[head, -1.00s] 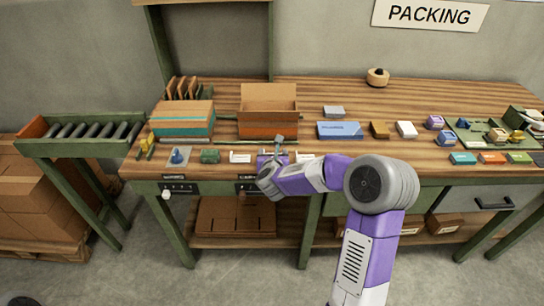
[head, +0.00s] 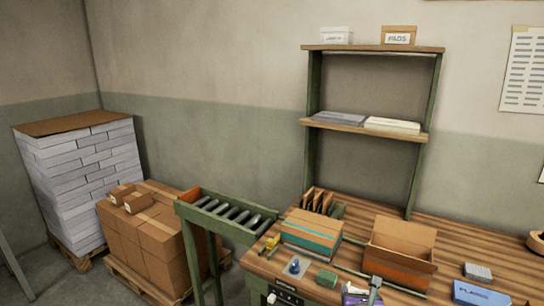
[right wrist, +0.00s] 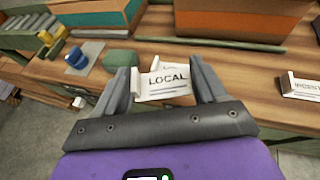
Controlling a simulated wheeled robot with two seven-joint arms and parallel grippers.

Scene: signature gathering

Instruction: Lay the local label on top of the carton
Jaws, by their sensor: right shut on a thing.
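The white LOCAL label (right wrist: 163,84) is held between the two grey fingers of my right gripper (right wrist: 163,78) in the right wrist view, its print facing the camera. In the head view only the tip of my right gripper (head: 375,284) shows at the bottom edge, at the bench front. A brown carton with a teal band (head: 312,232) stands farther back and left of it, with a flat top. A second carton with an orange band (head: 400,255) stands behind my gripper, its top open. My left gripper is not in view.
A green block (head: 327,278), a blue stamp-like piece (head: 295,266) and a yellow piece (head: 272,242) lie near the front edge. A green rail (right wrist: 210,44) runs before the cartons. Another label (right wrist: 303,86) lies at right. A roller conveyor (head: 230,214) adjoins the bench's left end.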

